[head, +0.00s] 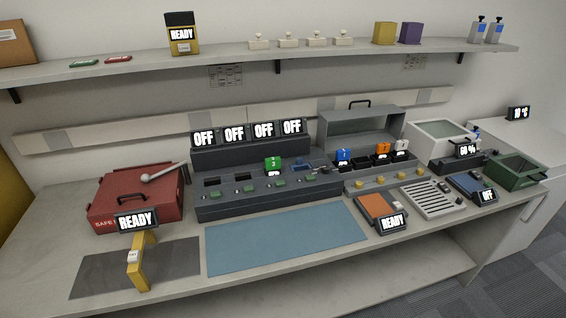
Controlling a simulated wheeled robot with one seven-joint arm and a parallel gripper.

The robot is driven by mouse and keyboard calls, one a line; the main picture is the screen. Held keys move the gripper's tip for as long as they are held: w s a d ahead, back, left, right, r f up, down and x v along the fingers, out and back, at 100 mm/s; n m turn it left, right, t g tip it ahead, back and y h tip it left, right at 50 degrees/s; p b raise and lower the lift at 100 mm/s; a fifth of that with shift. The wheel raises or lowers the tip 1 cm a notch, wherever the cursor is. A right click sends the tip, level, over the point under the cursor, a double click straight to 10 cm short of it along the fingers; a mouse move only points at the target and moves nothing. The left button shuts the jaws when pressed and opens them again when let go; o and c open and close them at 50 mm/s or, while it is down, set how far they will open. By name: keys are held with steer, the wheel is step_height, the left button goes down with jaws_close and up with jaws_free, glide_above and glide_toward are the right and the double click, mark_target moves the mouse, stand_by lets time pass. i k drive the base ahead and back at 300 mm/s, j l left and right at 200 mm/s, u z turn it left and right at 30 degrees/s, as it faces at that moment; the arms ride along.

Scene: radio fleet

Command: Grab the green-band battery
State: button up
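A green-topped piece marked 3 (273,163), which looks like the green-band battery, stands in a slot of the dark charger unit (215,208) in the middle of the bench. A small white label shows at its foot, and its lower part is hidden in the slot. Similar pieces with a blue top (343,155), an orange top (383,148) and a white top (402,145) stand in the grey rack to its right. My gripper is not in view.
Several OFF displays (234,134) stand behind the charger slots. A blue mat (285,239) lies clear in front. A red box with a lever (135,198) and a yellow stand reading READY (142,262) are at left. A shelf (215,57) runs above.

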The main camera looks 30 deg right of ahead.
mark_target(272, 165)
steer(key=i+j+z, duration=0.1)
steer(key=i+j, duration=0.15)
steer(key=i+j+z, duration=0.15)
steer(key=j, duration=0.25)
steer(key=i+j+z, duration=0.1)
steer(key=i+j, duration=0.25)
steer(key=i+j+z, duration=0.1)
steer(key=j, duration=0.35)
steer(key=i+j, duration=0.1)
steer(key=i, duration=0.2)
steer(key=i+j, duration=0.1)
steer(key=i, duration=0.25)
steer(key=l+z, duration=0.05)
